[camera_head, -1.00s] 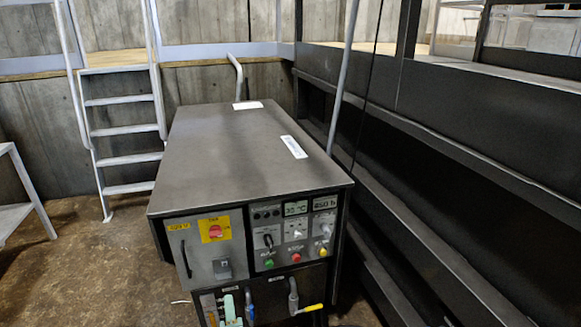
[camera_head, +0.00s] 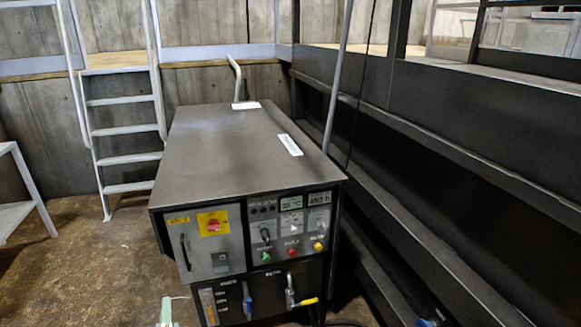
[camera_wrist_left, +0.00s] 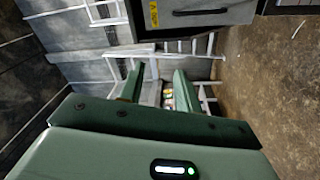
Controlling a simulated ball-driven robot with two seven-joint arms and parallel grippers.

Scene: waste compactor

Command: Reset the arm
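My left gripper (camera_head: 167,312) is a pale green shape at the bottom edge of the head view, left of the compactor's control cabinet (camera_head: 240,160) and apart from it. In the left wrist view the two green fingers of my left gripper (camera_wrist_left: 155,90) stand apart, with nothing held between them. The cabinet front has a red switch on a yellow plate (camera_head: 213,224), small displays, coloured buttons and, low down, a blue-handled valve (camera_head: 247,300) and a yellow-handled valve (camera_head: 303,301). My right gripper does not show.
A metal ladder (camera_head: 125,130) stands at the back left, and a pale frame (camera_head: 22,205) at the left edge. A dark steel structure (camera_head: 470,200) runs along the right. The brown floor (camera_head: 85,270) left of the cabinet is clear.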

